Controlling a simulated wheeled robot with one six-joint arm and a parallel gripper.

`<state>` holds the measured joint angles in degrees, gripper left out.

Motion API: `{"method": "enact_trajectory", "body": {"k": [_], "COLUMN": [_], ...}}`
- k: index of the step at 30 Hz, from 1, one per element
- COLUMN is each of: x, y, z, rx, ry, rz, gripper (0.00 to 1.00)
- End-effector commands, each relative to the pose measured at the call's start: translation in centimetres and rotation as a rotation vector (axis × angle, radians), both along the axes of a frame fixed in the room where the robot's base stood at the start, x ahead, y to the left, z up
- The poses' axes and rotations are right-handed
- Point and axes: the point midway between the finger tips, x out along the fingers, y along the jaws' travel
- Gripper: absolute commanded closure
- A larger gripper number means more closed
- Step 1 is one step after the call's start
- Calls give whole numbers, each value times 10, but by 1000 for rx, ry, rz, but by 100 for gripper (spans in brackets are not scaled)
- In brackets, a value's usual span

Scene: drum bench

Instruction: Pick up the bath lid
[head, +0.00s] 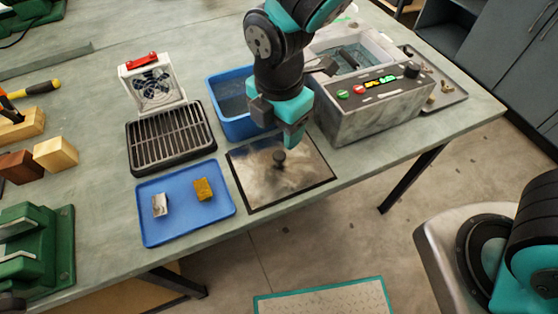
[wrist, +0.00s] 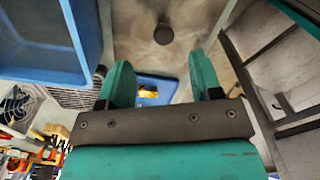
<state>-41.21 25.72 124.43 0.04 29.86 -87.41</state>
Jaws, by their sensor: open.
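The bath lid (head: 289,186) is a square, shiny metal plate with a dark rim. It lies flat on the bench, with a dark round knob (head: 279,157) standing at its middle. In the wrist view the lid (wrist: 195,22) fills the top middle, and its knob (wrist: 163,34) shows beyond the fingertips, between their lines. My gripper (head: 291,138) hangs over the back part of the lid, close to the knob but apart from it. In the wrist view my gripper (wrist: 161,72) has its two teal fingers spread, with nothing between them.
The grey control box (head: 375,108) with the open water bath (head: 355,50) stands right of the lid. A blue tub (head: 228,107) stands behind. A blue tray (head: 187,222) with two small blocks and a black rack (head: 170,140) with a fan are left. The bench's front edge is near.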

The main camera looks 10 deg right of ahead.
Motion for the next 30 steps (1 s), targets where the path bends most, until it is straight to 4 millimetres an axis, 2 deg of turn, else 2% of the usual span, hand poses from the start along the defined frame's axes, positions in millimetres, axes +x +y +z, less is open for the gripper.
{"method": "enact_trajectory", "body": {"k": [3, 11, 18, 27, 29, 30], "x": [-1, -3, -7, -6, -6, -6], "y": [0, 0, 1, 1, 1, 1], "z": [-19, -39, -74, -80, -80, -80], "rx": [-2, -2, -2, 1, 1, 1], "ry": [2, 3, 2, 0, 0, 0], "rz": [-1, 0, -1, -1, -1, -1], "gripper": [41, 41, 41, 41, 53, 62]}}
